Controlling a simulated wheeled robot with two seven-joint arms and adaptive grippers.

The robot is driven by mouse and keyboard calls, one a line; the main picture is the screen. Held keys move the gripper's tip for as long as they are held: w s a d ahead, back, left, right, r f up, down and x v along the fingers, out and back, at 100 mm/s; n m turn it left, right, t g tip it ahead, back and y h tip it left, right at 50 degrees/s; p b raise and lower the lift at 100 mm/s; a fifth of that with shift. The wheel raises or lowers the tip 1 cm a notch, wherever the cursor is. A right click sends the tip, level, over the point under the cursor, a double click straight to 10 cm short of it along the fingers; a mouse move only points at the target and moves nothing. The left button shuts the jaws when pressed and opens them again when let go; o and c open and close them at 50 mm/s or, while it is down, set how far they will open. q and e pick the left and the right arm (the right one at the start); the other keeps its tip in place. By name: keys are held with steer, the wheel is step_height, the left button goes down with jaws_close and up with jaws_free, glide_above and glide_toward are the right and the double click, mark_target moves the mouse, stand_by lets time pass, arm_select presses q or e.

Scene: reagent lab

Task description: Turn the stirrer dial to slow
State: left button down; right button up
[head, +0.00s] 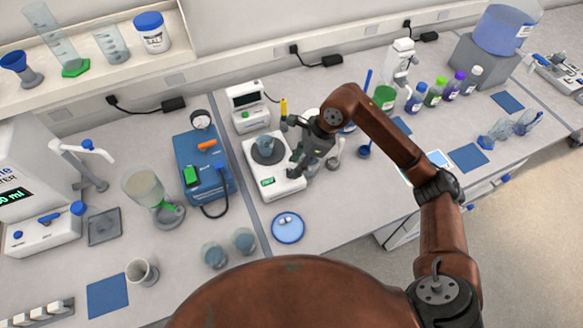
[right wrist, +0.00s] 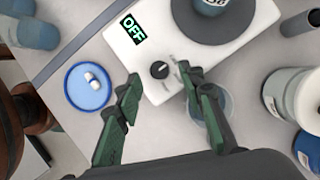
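The white stirrer (head: 257,172) stands on the bench in the head view, with a beaker (head: 265,147) on its round grey plate. In the right wrist view, the stirrer (right wrist: 185,80) has a green-on-black display (right wrist: 133,29) that reads OFF. Its small black dial (right wrist: 160,69) shows on the front face. In the head view, my right gripper (head: 298,166) is over the stirrer's right side and hides the dial. My left gripper is not in view.
A blue dish (head: 287,231) with a stir bar lies in front of the stirrer. A blue box device (head: 205,175) stands to its left and a small display unit (head: 248,108) behind it. Several bottles stand at the right. Two glass beakers (head: 243,241) sit near the front.

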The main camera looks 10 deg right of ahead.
steer(key=shift+x, duration=1.45)
steer(key=shift+c, duration=0.4)
jaws_close()
